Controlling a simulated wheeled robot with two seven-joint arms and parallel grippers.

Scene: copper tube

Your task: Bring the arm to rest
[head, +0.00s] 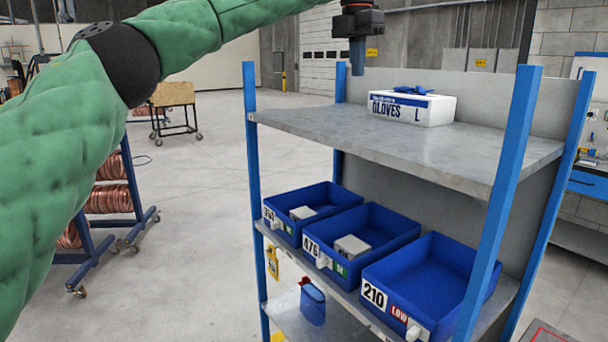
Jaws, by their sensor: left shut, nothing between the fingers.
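My left arm, in a green quilted sleeve with a black joint cover, comes in from the left side and runs up out of the top edge. My left gripper (357,68) hangs pointing down at the top middle, its fingers closed together with nothing between them. In the picture it sits above the back left part of the shelf's top board (400,140), left of the white glove box (411,107). It appears clear of the board. My right gripper is not in view.
A blue-posted shelf unit (517,130) holds blue bins labelled 350 or similar (319,195), 476 (385,222) and 210 (432,280). Racks of copper coils (110,199) stand at left. A wheeled cart (173,95) stands behind. Open floor lies between.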

